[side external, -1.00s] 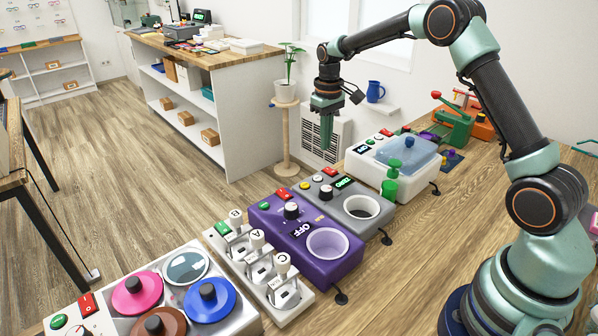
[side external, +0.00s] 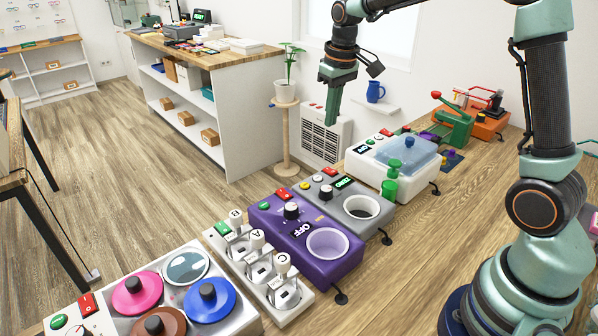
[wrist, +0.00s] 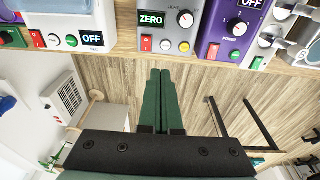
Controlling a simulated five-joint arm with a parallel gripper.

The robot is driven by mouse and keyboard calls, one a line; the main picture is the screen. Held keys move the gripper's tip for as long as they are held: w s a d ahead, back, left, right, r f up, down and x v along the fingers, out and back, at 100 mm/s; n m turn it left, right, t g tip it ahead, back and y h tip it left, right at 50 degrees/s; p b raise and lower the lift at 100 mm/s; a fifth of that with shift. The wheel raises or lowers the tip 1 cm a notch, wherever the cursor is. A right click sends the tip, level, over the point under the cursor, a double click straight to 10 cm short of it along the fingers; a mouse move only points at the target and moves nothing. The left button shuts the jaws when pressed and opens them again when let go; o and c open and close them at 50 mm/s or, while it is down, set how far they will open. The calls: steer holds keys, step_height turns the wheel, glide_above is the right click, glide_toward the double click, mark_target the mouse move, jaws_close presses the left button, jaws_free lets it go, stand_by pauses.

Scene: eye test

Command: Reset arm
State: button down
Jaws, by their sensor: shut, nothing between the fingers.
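My gripper (side external: 333,108) is shut and empty. In the side external view it hangs in the air, fingers pointing down, above and behind the row of devices on the wooden bench. In the wrist view its two green fingers (wrist: 167,80) lie side by side against each other, with the floor behind them and the front edges of the devices at the top. My arm rises at the right, and its upper part runs out of the top of the picture.
Along the bench stand a lever box (side external: 261,266), a purple device (side external: 328,273), a grey device (side external: 350,227), a white box with a blue lid (side external: 370,177) and a green press (side external: 455,128). A blue mug (side external: 375,92) sits on a wall shelf. The air around my gripper is clear.

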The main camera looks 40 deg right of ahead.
steer(key=s+a+r+t, duration=0.2)
steer(key=s+a, duration=0.1)
steer(key=s, duration=0.5)
steer(key=s+a+r+t, duration=0.1)
steer(key=s+a+t, duration=0.1)
steer(key=s, duration=0.7)
steer(key=shift+s+a+r, duration=0.3)
steer(key=shift+a+r, duration=0.05)
steer(key=shift+a, duration=0.5)
